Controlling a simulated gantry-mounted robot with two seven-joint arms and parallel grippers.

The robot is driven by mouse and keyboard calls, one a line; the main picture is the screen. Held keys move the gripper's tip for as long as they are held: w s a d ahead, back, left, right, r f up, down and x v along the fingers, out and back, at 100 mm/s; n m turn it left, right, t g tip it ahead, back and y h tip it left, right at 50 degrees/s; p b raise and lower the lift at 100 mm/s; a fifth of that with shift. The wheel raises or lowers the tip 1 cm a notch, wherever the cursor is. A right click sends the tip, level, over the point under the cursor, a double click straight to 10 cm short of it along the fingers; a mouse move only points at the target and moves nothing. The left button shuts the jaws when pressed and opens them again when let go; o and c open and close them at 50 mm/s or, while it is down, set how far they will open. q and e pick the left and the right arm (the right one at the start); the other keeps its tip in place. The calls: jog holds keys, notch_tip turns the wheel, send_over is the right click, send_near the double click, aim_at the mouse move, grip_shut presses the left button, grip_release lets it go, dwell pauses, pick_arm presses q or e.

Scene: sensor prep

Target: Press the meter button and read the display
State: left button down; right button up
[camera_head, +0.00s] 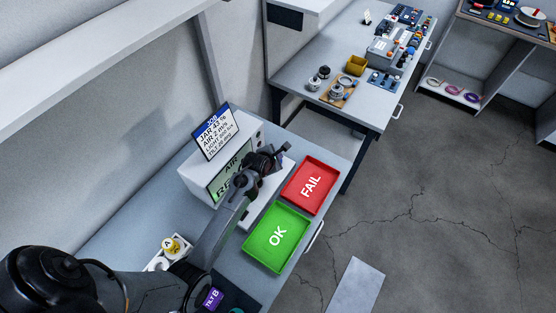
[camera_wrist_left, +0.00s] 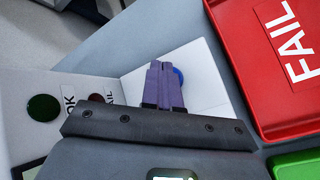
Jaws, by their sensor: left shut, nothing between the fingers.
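The meter is a white box (camera_head: 250,130) on the near bench. Its green display (camera_head: 226,178) shows "AIR" and a second line starting "RE"; my left gripper and arm hide the rest. In the left wrist view, a blue round button (camera_wrist_left: 178,76) sits on a white plate (camera_wrist_left: 205,88), partly hidden behind my left fingertips. The left gripper (camera_head: 285,150) is shut and empty, in front of the meter. Its closed purple-grey fingers also show in the left wrist view (camera_wrist_left: 163,70), over the button; I cannot tell whether they touch it. My right gripper is not in view.
A job card (camera_head: 215,132) stands on the meter. A red FAIL tray (camera_head: 325,170) and green OK tray (camera_head: 261,260) lie right of it. A white holder (camera_head: 157,262) with a yellow A item (camera_head: 173,245) is left. A second bench (camera_head: 300,65) stands beyond.

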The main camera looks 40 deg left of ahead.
pick_arm(q)
jog(key=shift+f, duration=0.35)
dwell(0.6)
jog(key=shift+f, duration=0.3)
dwell(0.3)
jog(key=shift+r, duration=0.1)
jog(key=shift+r+p, duration=0.75)
jog(key=shift+p, duration=0.15)
jog(key=shift+r, duration=0.15)
notch_tip(320, 180, up, 5)
jog(key=p, duration=0.5)
jog(key=shift+s, duration=0.1)
dwell(0.5)
